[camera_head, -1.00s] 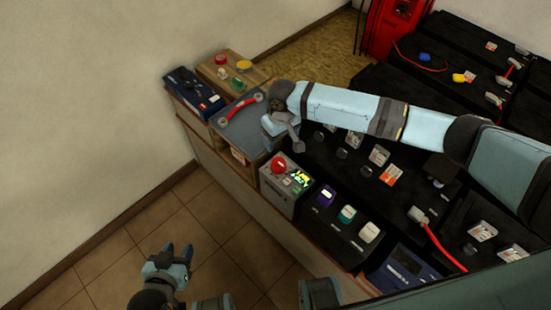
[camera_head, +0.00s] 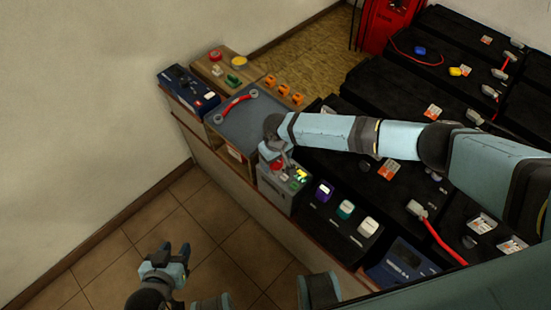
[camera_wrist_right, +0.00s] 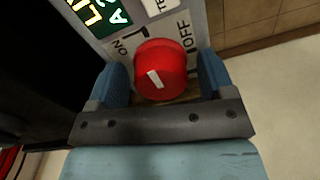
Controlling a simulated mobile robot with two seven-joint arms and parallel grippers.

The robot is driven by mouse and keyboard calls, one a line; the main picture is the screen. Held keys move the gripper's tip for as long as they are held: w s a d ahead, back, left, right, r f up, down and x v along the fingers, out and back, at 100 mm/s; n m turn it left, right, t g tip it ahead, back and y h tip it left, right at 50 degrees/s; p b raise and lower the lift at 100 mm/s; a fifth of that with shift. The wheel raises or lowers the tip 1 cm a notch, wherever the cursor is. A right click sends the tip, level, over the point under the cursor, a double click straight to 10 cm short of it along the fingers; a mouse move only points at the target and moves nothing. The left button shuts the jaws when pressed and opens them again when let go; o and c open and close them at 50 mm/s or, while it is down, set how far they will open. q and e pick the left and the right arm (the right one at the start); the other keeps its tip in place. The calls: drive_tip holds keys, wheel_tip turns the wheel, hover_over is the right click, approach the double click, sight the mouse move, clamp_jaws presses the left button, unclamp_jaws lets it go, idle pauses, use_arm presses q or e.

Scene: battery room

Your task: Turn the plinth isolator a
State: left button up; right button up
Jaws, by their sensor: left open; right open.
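The plinth isolator a is a grey box (camera_head: 273,184) on the bench, with a red round knob (camera_head: 277,167) partly hidden by my right gripper in the head view. In the right wrist view the red knob (camera_wrist_right: 161,70) has a white pointer mark, and ON and OFF are printed on the grey face (camera_wrist_right: 197,16) to either side. My right gripper (camera_head: 280,161) is open, and its blue fingers (camera_wrist_right: 163,80) stand on both sides of the knob. I cannot tell whether they touch it. My left gripper (camera_head: 179,250) is open and empty above the tiled floor.
Black battery cases (camera_head: 385,85) fill the right side. The floor (camera_head: 110,265) at the left is clear.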

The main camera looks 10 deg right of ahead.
drive_tip(key=c, duration=0.9)
